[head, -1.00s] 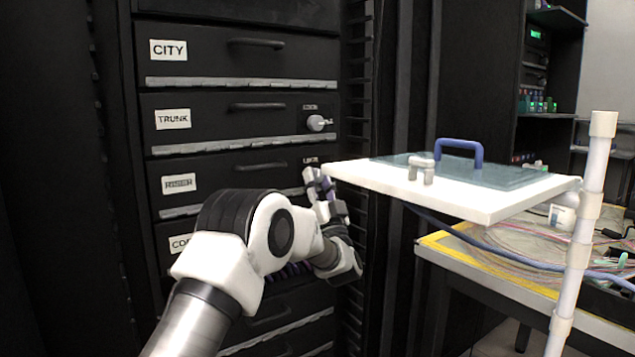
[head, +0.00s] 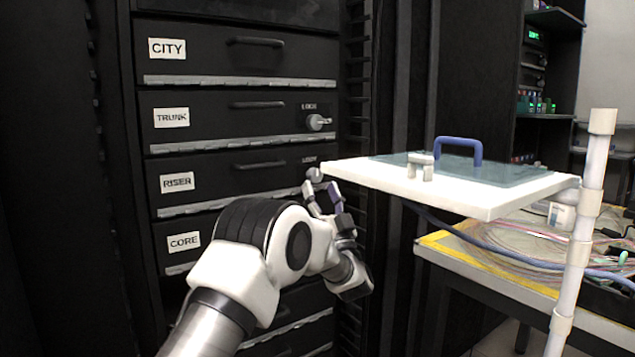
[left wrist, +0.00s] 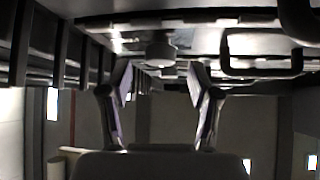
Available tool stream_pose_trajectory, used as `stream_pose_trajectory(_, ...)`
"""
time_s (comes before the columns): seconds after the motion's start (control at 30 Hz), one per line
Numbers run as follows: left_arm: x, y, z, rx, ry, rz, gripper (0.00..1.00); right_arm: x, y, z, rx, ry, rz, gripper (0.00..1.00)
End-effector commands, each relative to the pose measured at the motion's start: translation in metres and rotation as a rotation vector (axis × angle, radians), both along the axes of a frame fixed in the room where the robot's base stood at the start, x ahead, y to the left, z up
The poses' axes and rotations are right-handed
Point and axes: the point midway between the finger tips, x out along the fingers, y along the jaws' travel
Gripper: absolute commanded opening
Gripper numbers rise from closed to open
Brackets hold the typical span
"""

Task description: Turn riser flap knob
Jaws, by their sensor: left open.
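The riser flap (head: 230,172) is a black drawer front labelled RISER in the rack. Its round grey knob (head: 314,174) shows at the flap's right end, just above my left gripper's fingertips in the head view. My left gripper (head: 322,198) is open and empty, a little below and in front of the knob. In the left wrist view, a round knob (left wrist: 161,55) appears between and beyond the two spread fingers of the left gripper (left wrist: 161,80), apart from them. The knob's exact angle is hard to tell. My right gripper is not in view.
The trunk flap above has its own knob (head: 318,122). The city flap (head: 235,57) and core flap (head: 200,235) share the rack. A white board (head: 450,193) with a blue handle stands close right of the gripper. A cable-covered table (head: 560,300) is behind it.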

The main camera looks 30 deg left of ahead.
Motion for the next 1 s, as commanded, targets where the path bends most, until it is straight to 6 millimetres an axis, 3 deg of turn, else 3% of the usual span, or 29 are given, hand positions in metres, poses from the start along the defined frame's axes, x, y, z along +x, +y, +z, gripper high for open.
stream_pose_trajectory(0.2,-0.021,-0.036,-0.041,0.002,0.005,-0.001,0.62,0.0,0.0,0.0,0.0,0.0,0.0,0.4)
stream_pose_trajectory(0.37,-0.031,-0.05,-0.057,0.002,0.002,-0.002,0.62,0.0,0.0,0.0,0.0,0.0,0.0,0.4)
stream_pose_trajectory(0.9,-0.033,-0.052,-0.061,0.001,0.001,0.0,0.62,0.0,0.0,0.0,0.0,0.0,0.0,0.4)
stream_pose_trajectory(1.0,-0.031,-0.052,-0.078,0.0,0.028,0.0,0.62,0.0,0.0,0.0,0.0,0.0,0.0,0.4)
